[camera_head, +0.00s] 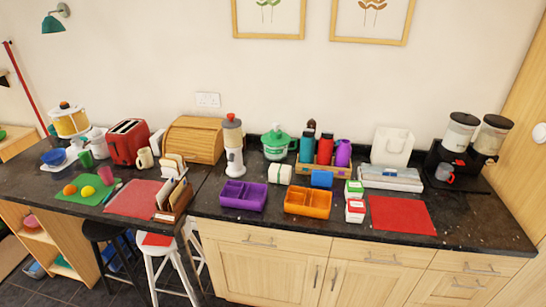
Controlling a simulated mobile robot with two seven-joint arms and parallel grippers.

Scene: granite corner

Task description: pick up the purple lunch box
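The purple lunch box (231,205) is an open, divided tray with compartments. It lies on the dark granite counter in the middle of the head view, close to the counter's front edge. An orange divided lunch box (307,214) lies to its right, a short gap away. The inside of the purple box looks empty. Neither of my grippers shows in this view.
A blender-like appliance (234,165) stands behind the purple box. A wooden toast rack (174,201) stands to its left. A red mat (402,215) lies at right; white-and-red containers (355,210) stand beside it. Stools (160,239) stand below the counter at left.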

